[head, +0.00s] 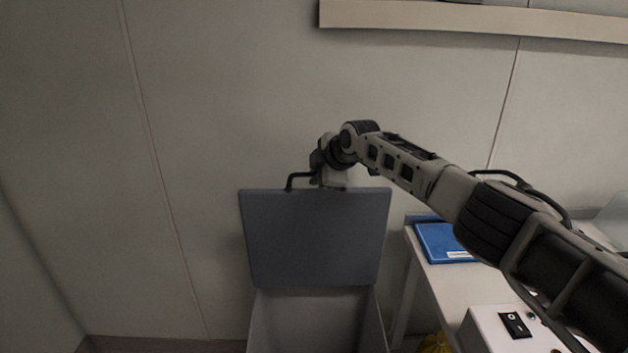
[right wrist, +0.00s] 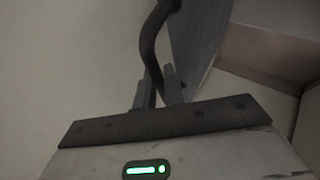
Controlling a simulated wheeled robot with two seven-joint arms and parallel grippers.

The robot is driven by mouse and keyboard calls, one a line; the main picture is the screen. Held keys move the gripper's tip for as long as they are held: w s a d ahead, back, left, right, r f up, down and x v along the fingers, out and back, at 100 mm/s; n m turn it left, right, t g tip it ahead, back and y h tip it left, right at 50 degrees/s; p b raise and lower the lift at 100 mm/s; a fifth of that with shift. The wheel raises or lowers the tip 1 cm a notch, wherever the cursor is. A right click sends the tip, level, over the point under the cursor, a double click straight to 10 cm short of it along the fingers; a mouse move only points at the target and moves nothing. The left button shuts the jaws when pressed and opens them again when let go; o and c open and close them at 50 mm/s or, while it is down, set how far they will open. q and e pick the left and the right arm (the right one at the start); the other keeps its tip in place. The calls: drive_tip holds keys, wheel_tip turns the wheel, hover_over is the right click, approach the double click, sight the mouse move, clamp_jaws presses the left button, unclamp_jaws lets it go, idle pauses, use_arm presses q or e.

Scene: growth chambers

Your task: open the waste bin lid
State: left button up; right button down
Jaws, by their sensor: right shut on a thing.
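The waste bin (head: 312,320) stands against the wall, low in the middle of the head view. Its grey-blue lid (head: 315,238) is raised to about upright, and the bin's inside shows below it. A dark bar handle (head: 292,180) runs along the lid's top edge. My right gripper (head: 322,182) is at that top edge, shut on the handle. In the right wrist view, the dark curved handle (right wrist: 150,45) passes between the fingers of my right gripper (right wrist: 157,88), with the lid (right wrist: 195,40) beside it. My left gripper is in neither view.
A white table (head: 440,285) stands to the right of the bin, with a blue folder-like item (head: 440,240) and a white box (head: 495,330) on it. A yellow item (head: 435,344) is below the table. A ledge (head: 460,17) runs along the wall above. The left side is clear.

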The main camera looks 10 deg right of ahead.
drive_tip(key=shift+s+f, duration=0.1)
drive_tip(key=shift+f, duration=0.15)
drive_tip(key=c, duration=1.5)
unclamp_jaws()
drive_tip(key=shift+s+d+r, duration=0.1)
drive_tip(key=shift+s+r, duration=0.1)
drive_tip(key=shift+r, duration=0.2)
drive_tip(key=v, duration=1.5)
drive_tip(key=shift+r, duration=0.2)
drive_tip(key=shift+f, duration=0.1)
